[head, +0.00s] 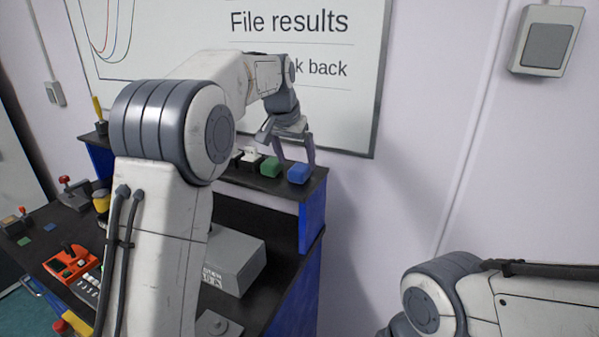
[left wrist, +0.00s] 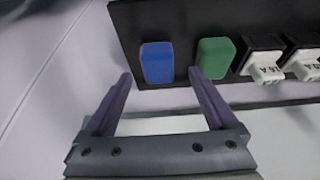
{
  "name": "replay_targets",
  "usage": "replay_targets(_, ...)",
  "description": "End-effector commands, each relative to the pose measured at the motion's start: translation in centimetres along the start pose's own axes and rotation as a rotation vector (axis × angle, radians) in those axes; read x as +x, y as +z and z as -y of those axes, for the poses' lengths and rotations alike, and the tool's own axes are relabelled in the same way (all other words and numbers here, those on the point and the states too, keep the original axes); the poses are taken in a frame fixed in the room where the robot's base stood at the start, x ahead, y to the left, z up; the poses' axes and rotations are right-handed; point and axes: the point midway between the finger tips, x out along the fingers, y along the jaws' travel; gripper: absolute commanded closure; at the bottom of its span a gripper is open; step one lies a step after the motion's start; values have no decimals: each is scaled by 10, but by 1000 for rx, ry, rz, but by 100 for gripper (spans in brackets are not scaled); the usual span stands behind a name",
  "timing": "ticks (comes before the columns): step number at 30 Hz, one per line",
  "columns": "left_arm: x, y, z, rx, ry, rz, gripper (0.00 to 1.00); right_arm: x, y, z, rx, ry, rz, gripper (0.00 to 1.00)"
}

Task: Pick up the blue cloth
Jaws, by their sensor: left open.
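The blue cloth (head: 299,173) is a small rounded block lying at the right end of a dark raised shelf. In the left wrist view the blue cloth (left wrist: 158,62) is ahead of my gripper, between the lines of its two fingers. My left gripper (head: 289,150) is open and empty, close to the blue cloth and the green one beside it. In the left wrist view its fingertips (left wrist: 160,76) point at the shelf, the right one near the lower edge of the green cloth (left wrist: 213,57). I cannot tell whether either finger touches anything. My right gripper is out of view.
The green cloth (head: 271,167) sits just left of the blue one. Black holders with white labelled pieces (left wrist: 264,66) stand in a row beyond it. A whiteboard (head: 345,110) hangs behind the shelf (head: 313,188). A grey box (head: 237,262) is on the bench below.

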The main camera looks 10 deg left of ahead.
Motion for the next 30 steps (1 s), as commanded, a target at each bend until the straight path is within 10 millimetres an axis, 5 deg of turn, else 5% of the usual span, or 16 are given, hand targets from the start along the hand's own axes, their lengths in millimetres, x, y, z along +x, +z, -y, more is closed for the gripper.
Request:
replay_targets(7,33,2,-2,0,1,4,9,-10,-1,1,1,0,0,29)
replay_targets(15,36,2,-2,0,0,1,9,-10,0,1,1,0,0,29)
replay_targets(22,36,2,-2,0,0,1,93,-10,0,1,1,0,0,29)
replay_targets(30,35,2,-2,0,0,0,98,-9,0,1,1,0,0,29)
